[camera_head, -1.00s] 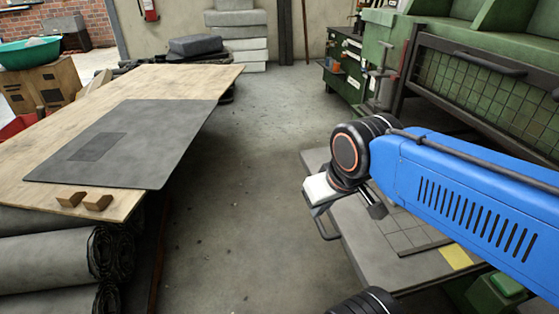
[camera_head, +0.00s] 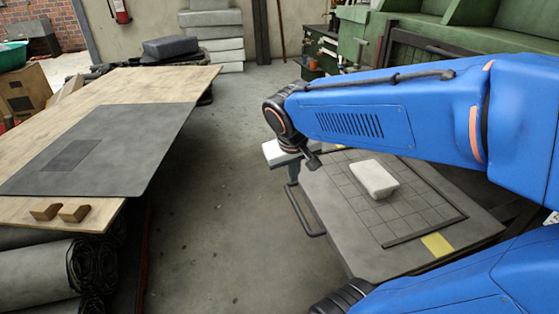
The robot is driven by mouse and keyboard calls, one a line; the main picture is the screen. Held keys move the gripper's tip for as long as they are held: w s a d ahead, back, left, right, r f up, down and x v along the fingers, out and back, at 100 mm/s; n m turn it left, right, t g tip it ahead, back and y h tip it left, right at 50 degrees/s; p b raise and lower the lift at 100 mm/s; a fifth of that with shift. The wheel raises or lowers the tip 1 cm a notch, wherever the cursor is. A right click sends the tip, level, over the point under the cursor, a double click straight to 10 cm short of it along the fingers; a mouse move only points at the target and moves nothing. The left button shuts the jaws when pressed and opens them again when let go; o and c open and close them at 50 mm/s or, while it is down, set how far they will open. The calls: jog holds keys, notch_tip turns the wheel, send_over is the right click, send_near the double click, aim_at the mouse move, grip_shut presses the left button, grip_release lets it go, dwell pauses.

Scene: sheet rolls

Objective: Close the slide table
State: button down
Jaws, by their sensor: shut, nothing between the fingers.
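The slide table (camera_head: 345,243) is a flat grey plate at the right, standing out in front of the green machine. It has a dark grid panel (camera_head: 351,205) and a yellow patch (camera_head: 437,245) near its front corner. A loop handle (camera_head: 304,216) sticks out from its left edge. A white block (camera_head: 375,179) lies on the grid. My gripper (camera_head: 292,174) is at the end of the blue arm, by the table's far left corner near the upper end of the handle. It is shut and empty; its fingertips are small, and I cannot tell whether they touch the handle.
Clear concrete floor (camera_head: 215,200) lies between the tables. The green machine (camera_head: 450,22) stands behind the slide table.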

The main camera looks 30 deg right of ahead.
jog(key=w+d+f+m+h, duration=0.15)
jog(key=w+f, duration=0.35)
jog(key=w, duration=0.8)
jog(key=w+d+f+h, duration=0.2)
jog(key=w+f, duration=0.2)
jog(key=w, duration=0.8)
jog(key=w+d+f, duration=0.2)
jog(key=d+f, duration=0.6)
jog(key=d, duration=0.1)
jog(key=shift+w, duration=0.1)
